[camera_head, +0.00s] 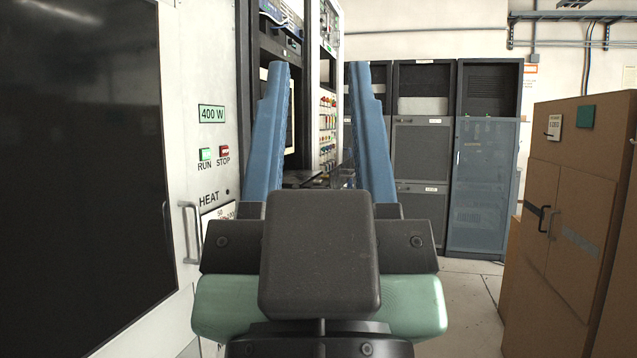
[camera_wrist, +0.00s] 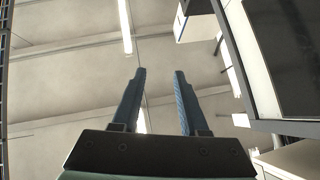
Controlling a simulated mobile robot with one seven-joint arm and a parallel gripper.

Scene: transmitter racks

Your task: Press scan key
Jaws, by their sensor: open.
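My gripper (camera_head: 318,80) is in the middle of the head view with its two blue fingers apart and nothing between them. It points forward and up, to the right of the white panel at the left. In the wrist view my gripper (camera_wrist: 160,72) also shows spread fingers, against the ceiling. I cannot make out a key labelled scan in either view. A green RUN button (camera_head: 205,154) and a red STOP button (camera_head: 224,152) are on the white panel, left of my gripper. My left finger hides part of the rack behind it.
A white cabinet front (camera_head: 205,60) with a handle (camera_head: 191,232) stands close on the left. A rack with coloured buttons (camera_head: 327,125) is behind my fingers. Dark racks (camera_head: 423,150) stand at the back, and a brown cabinet (camera_head: 565,205) on the right. Some floor (camera_head: 465,290) is clear between.

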